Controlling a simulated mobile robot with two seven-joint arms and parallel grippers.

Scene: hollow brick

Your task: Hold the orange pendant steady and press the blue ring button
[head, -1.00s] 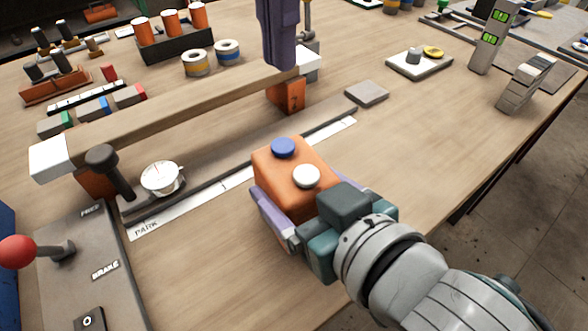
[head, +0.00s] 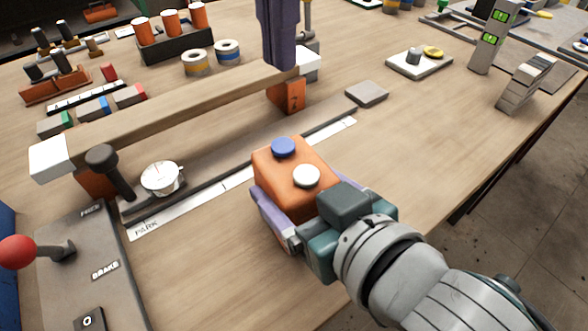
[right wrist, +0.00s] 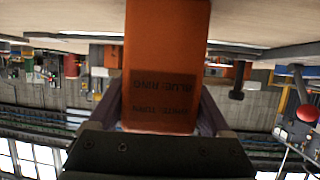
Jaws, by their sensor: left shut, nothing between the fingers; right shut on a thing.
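The orange pendant (head: 275,178) is a box with a blue button (head: 283,147) and a white button (head: 306,175) on its upper face. My right gripper (head: 285,205) is shut on it, a lavender finger along its side. In the right wrist view the pendant (right wrist: 167,50) stands between the fingers, showing an upside-down label (right wrist: 160,88) that reads blue for ring and white for turn. My left gripper (head: 281,62) is shut and empty, its purple fingers pointing down by the beam's far end, well behind the blue button. Its upper part is out of frame.
A wooden beam (head: 190,100) on orange supports spans the bench, with a dial gauge (head: 161,178) near it. A brake panel with a red-knobbed lever (head: 17,252) stands at the left front.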

